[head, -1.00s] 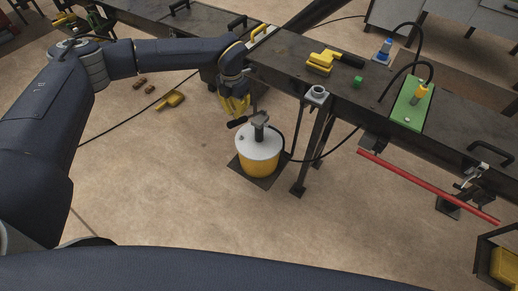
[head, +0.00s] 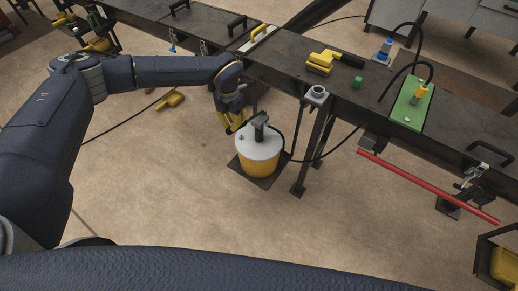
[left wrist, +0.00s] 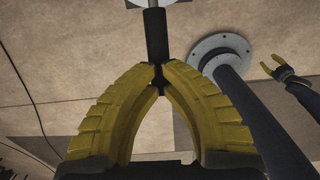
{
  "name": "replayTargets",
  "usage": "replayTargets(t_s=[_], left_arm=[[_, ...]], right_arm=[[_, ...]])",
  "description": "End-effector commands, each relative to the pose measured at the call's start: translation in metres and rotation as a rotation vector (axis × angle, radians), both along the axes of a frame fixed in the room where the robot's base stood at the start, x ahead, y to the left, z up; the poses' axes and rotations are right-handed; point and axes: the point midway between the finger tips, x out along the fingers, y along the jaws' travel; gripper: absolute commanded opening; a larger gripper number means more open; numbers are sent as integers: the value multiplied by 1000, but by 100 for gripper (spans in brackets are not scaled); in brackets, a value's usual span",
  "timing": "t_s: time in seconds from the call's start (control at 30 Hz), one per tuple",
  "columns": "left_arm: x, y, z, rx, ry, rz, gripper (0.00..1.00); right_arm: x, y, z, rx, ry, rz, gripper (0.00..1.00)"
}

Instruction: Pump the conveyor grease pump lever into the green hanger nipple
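The grease pump is a yellow bucket with a white lid (head: 257,147) on a dark floor plate. A dark pump head (head: 261,126) stands on its lid. My left gripper (head: 235,130) is just left of the pump head. In the left wrist view its yellow fingertips (left wrist: 158,76) close on the end of a black lever (left wrist: 156,35), which runs up to a grey part at the top edge. A green plate (head: 407,114) with a yellow fitting (head: 422,93) lies on the conveyor; which part is the nipple I cannot tell. My right gripper (left wrist: 270,61) shows open and empty in the left wrist view.
The dark conveyor beam (head: 290,55) crosses behind the pump, its legs (head: 315,145) close to the bucket's right. A yellow tool (head: 325,62), a small green block (head: 357,82) and a blue bottle (head: 385,50) lie on or near it. A red bar (head: 425,185) hangs along the front.

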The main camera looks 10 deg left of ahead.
Motion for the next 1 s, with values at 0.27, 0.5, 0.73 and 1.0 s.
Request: replayTargets(t_s=[0.27, 0.5, 0.73, 1.0], left_arm=[[-9, 4, -17, 0, 3, 1, 0], [-11, 5, -21, 1, 3, 0, 0], [-11, 5, -21, 1, 3, 0, 0], [-13, 6, -28, 2, 4, 1, 0]], right_arm=[[0, 0, 0, 0, 0, 0, 44], [0, 0, 0, 0, 0, 0, 44], [0, 0, 0, 0, 0, 0, 44], [0, 0, 0, 0, 0, 0, 44]])
